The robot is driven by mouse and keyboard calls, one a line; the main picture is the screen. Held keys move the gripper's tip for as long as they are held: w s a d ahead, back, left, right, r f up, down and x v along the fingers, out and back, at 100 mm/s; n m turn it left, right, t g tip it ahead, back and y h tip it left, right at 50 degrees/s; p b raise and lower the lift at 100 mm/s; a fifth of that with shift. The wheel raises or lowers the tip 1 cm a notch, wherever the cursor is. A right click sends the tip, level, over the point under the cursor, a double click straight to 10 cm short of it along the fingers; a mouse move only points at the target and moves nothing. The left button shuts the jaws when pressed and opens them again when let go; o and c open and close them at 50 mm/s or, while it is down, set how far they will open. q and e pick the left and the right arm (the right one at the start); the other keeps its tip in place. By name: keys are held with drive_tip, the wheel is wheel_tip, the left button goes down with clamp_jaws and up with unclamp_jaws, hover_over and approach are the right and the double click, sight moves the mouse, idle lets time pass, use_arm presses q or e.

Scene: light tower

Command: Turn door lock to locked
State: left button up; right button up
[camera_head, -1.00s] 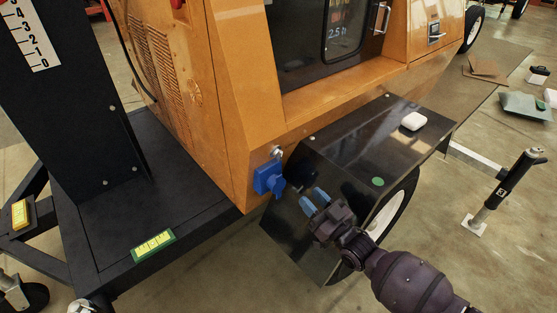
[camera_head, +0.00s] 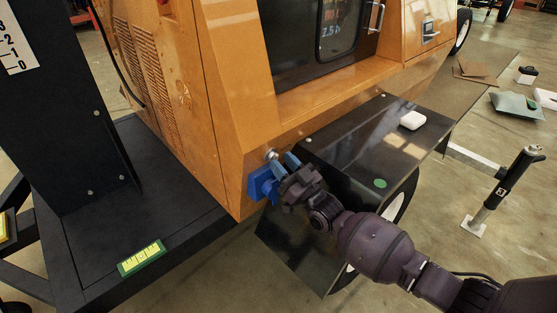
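The orange machine's dark door (camera_head: 315,50) is at the top centre, with a silver handle (camera_head: 376,17) on its right side. A small latch plate (camera_head: 430,32) sits on the orange panel further right; I cannot tell whether it is the door lock or how it is turned. A blue socket box (camera_head: 258,186) is on the lower corner, with a small silver knob (camera_head: 271,155) just above it. My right gripper (camera_head: 282,174) is at the blue box, its blue fingers apart, one near the knob. The other finger blends with the box, so contact is unclear. My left gripper is out of view.
The black fender (camera_head: 345,150) carries a white object (camera_head: 412,120) and a green dot. A black deck (camera_head: 130,215) with a yellow-green label lies left. A jack post (camera_head: 505,185) stands at right. The floor below is clear.

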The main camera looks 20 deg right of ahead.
drive_tip(key=shift+w+a+r, duration=0.1)
drive_tip(key=shift+w+a, duration=0.05)
drive_tip(key=shift+w, duration=0.25)
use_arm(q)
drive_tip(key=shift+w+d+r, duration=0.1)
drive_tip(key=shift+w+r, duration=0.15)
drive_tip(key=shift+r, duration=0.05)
use_arm(e)
drive_tip(key=shift+w+a+r, duration=0.1)
drive_tip(key=shift+w+r, duration=0.15)
drive_tip(key=shift+w, duration=0.1)
drive_tip(key=c, duration=0.7)
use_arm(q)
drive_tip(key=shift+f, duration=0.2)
use_arm(e)
drive_tip(key=shift+o, duration=0.2)
